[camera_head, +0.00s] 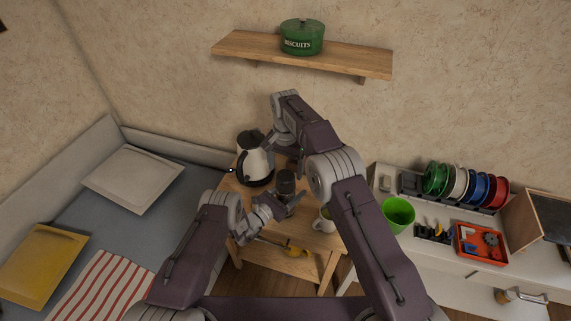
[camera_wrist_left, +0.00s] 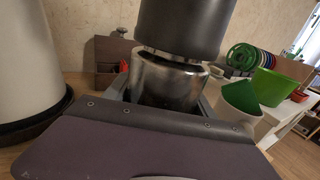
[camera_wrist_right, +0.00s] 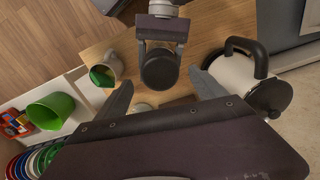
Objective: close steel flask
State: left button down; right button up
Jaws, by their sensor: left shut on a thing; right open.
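The steel flask (camera_wrist_left: 165,82) stands upright on the small wooden table, a shiny metal cylinder. Its black lid (camera_wrist_left: 185,25) is on top in the left wrist view, with a narrow band between them; I cannot tell whether it is fully seated. The lid also shows from above in the right wrist view (camera_wrist_right: 160,72) and in the head view (camera_head: 286,177). My left gripper (camera_head: 281,207) is shut on the flask's body. My right gripper (camera_head: 284,153) is open behind the flask; its fingers (camera_wrist_right: 162,95) stand apart on either side of the lid, not touching it.
A white and black kettle (camera_head: 255,162) stands close on the left of the flask. A white mug (camera_head: 324,223) is to its right. A green bucket (camera_head: 398,214) and a red tray (camera_head: 481,243) are on the white counter. A shelf (camera_head: 350,61) hangs above.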

jog(key=n, duration=0.6)
jog(key=shift+r+n, duration=0.15)
jog(key=shift+n, duration=0.25)
jog(key=n, duration=0.3)
jog(key=shift+r, duration=0.1)
jog(key=n, duration=0.6)
jog(key=shift+r+n, duration=0.1)
jog(key=shift+n, duration=0.2)
jog(key=n, duration=0.3)
jog(key=shift+r, duration=0.1)
jog(key=n, duration=0.6)
jog(key=shift+r+n, duration=0.15)
jog(key=shift+n, duration=0.15)
jog(key=n, duration=0.8)
jog(key=shift+r, duration=0.15)
jog(key=n, duration=0.3)
jog(key=shift+r+n, duration=0.1)
jog(key=shift+n, duration=0.2)
